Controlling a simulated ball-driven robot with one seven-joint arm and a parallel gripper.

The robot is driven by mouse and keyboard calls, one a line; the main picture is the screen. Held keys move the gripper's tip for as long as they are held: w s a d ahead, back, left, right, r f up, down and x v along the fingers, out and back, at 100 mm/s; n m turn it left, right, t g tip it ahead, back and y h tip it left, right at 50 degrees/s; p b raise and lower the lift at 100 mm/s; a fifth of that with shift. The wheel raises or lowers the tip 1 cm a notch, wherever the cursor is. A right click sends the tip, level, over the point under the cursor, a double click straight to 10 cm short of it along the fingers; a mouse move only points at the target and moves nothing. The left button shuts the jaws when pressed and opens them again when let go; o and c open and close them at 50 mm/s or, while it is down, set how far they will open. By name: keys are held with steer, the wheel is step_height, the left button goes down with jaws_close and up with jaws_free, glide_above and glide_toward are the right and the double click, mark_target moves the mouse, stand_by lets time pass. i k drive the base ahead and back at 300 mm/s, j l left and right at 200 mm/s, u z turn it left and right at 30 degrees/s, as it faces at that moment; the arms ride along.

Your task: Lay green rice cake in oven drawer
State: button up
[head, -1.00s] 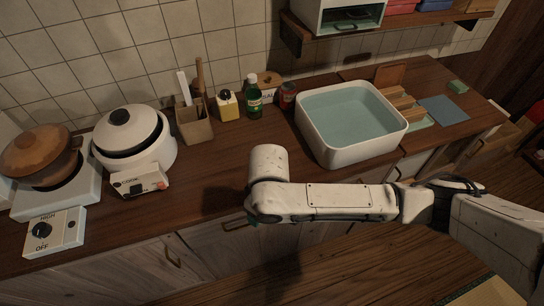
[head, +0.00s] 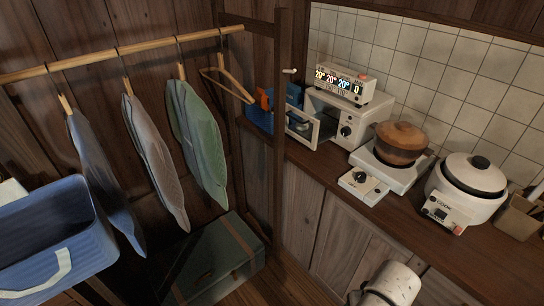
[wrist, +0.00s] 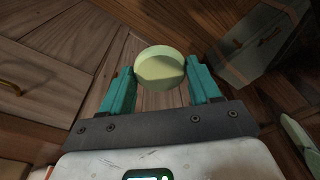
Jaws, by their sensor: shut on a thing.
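The green rice cake (wrist: 160,68), pale and round, is between the two teal fingers of my gripper (wrist: 161,82) in the wrist view. My gripper is shut on it, above the floor and cabinet fronts. In the head view only a white part of my arm shows at the bottom; the gripper and cake are out of sight there. The white oven (head: 347,130) stands on the counter's left part, with a dark knob on its front. A pale, open-framed part that looks like its drawer (head: 311,130) sticks out to the left; its inside is only partly seen.
A display box (head: 342,84) sits on the oven. A brown pot (head: 400,140) on a burner and a white rice cooker (head: 474,178) stand to the right. A wooden post (head: 279,150) and hanging clothes (head: 198,140) are left of the counter, above a dark trunk (head: 215,265).

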mark_target(321, 134)
steer(key=i+l+u, duration=0.1)
steer(key=u, duration=0.35)
steer(key=i+l+u, duration=0.2)
steer(key=u, duration=0.2)
steer(key=i+l+u, duration=0.15)
steer(key=u, duration=0.3)
steer(key=l, duration=0.1)
